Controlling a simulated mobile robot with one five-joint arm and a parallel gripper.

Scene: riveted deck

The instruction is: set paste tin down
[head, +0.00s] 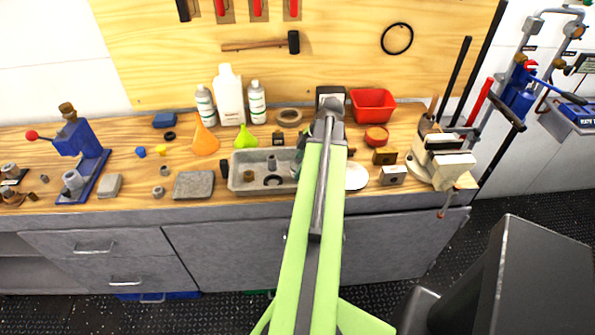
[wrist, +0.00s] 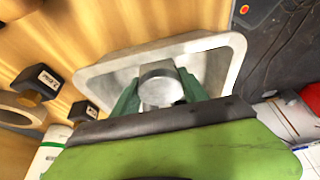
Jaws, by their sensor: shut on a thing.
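The paste tin (wrist: 161,84) is a short silver cylinder with a plain round lid, seen in the wrist view. My gripper (wrist: 160,92) is shut on it, with one green finger on each side. The tin appears over or within the grey tray (wrist: 232,62); I cannot tell whether it touches the tray floor. In the head view my green arm reaches over the bench and hides the tin and most of my gripper. The tray (head: 234,184) shows there just left of the arm, its right end hidden.
Funnels and bottles stand behind the tray. A grey slab (head: 193,185) lies left.

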